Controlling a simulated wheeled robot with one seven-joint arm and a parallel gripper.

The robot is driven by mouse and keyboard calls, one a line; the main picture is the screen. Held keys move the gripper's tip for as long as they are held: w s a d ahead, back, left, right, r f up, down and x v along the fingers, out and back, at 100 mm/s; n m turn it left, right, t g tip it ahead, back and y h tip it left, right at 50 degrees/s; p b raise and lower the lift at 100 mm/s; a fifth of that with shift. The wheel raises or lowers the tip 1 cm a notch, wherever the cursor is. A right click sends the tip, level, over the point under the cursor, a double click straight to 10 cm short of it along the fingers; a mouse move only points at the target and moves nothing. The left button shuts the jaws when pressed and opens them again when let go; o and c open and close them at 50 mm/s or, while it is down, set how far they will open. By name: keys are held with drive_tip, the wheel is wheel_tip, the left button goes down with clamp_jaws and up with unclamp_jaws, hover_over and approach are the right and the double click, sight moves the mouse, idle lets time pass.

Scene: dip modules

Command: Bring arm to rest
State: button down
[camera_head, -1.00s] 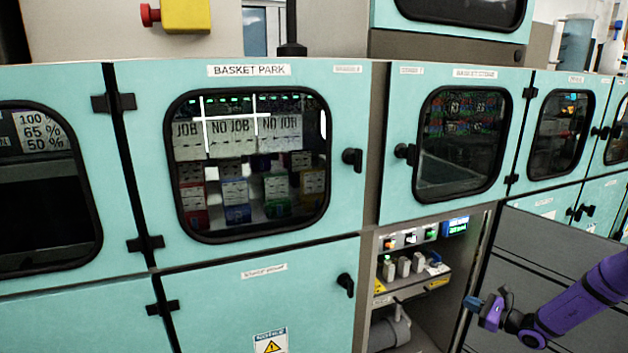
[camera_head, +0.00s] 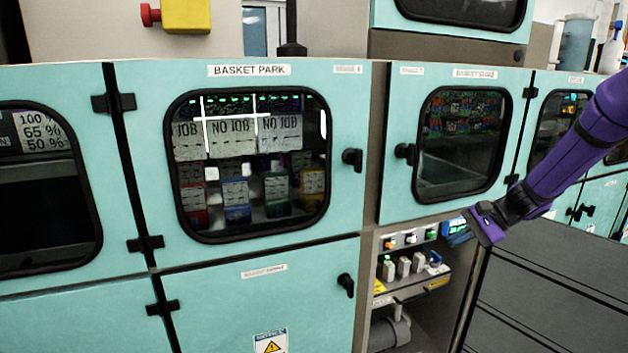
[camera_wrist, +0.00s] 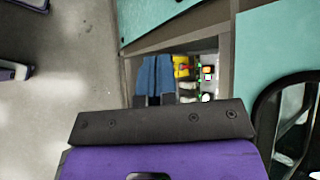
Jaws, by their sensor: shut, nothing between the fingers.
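My purple arm (camera_head: 560,165) reaches in from the right edge in the head view. My gripper (camera_head: 476,222) is at its lower left end, in front of the top right of the open control bay. In the wrist view the two blue fingers of my gripper (camera_wrist: 154,76) lie side by side, shut, with nothing seen between them.
Teal cabinets fill the view. The basket park door (camera_head: 340,130) and the door right of it (camera_head: 393,185) are closed, with black handles. The open bay (camera_head: 405,290) holds switches and coloured buttons. Grey panels (camera_head: 550,300) stand at lower right. The wrist view shows bare floor (camera_wrist: 60,110) at left.

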drive_tip(key=s+a+r+n+g+h, duration=0.1)
drive_tip(key=s+a+r+n+h, duration=0.25)
drive_tip(key=s+r, duration=0.4)
drive_tip(key=s+r+n+t+h, duration=0.2)
drive_tip(key=s+r, duration=0.3)
drive_tip(key=s, duration=0.7)
drive_tip(key=s+r+n+t+h, duration=0.2)
drive_tip(key=s+r+n+h, duration=0.2)
drive_tip(key=s, duration=0.9)
wheel_tip(320, 180, up, 2)
drive_tip(key=shift+s+r+n, duration=0.15)
drive_tip(key=shift+s+n, duration=0.15)
drive_tip(key=shift+n, duration=0.05)
drive_tip(key=shift+h, duration=0.25)
